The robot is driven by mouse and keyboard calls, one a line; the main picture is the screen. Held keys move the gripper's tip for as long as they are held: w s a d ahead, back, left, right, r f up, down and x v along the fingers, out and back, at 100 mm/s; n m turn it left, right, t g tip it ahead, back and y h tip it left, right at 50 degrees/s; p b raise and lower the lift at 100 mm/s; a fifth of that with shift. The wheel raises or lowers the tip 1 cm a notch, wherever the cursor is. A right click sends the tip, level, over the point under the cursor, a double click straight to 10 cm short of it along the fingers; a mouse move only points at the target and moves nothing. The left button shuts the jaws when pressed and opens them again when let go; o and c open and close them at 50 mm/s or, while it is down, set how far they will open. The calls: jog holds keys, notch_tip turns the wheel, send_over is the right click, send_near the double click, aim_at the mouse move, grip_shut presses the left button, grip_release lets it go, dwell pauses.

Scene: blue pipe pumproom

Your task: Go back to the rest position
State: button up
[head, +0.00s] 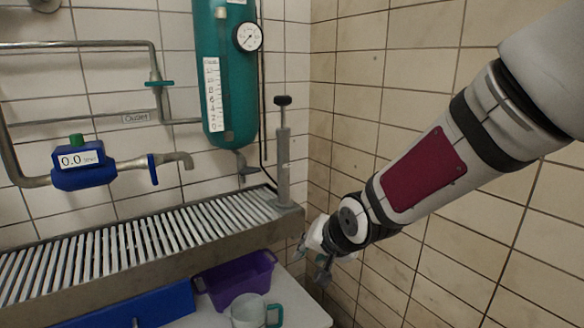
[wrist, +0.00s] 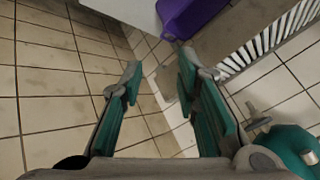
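My gripper (head: 322,262) hangs at the end of my arm, right of the grated metal trough's end and in front of the tiled wall. In the wrist view, my gripper (wrist: 160,72) shows two grey fingers with teal pads. The fingertips are apart, and nothing is between them. In the head view the fingers are small and partly hidden by the wrist.
The grated trough (head: 130,246) runs along the wall, with a hand pump (head: 283,160) at its right end. Below are a purple bin (head: 240,281), a blue box (head: 135,307) and a mug (head: 248,312) on a white table (head: 303,311). A teal tank (head: 226,85) hangs above.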

jog(key=s+d+r+n+g+h, duration=0.1)
jog(key=s+d+r+g+h, duration=0.1)
jog(key=s+d, duration=0.45)
jog(key=s+d+r+g+h, duration=0.1)
jog(key=s+d+r, duration=0.15)
jog(key=s, duration=0.75)
jog(key=s+d+r+n+g+h, duration=0.1)
jog(key=s+d+r+g+h, duration=0.1)
jog(key=s+d, duration=0.5)
jog(key=s+a+n+g+y, duration=0.1)
jog(key=s+a+g+y, duration=0.1)
jog(key=s, duration=1.2)
notch_tip(320, 180, up, 31)
jog(key=d+t+p, duration=0.1)
jog(key=t+p, duration=0.2)
jog(key=p, duration=2.5)
jog(key=shift+t+p, duration=0.3)
jog(key=shift+p, duration=0.05)
jog(key=shift+s, duration=0.1)
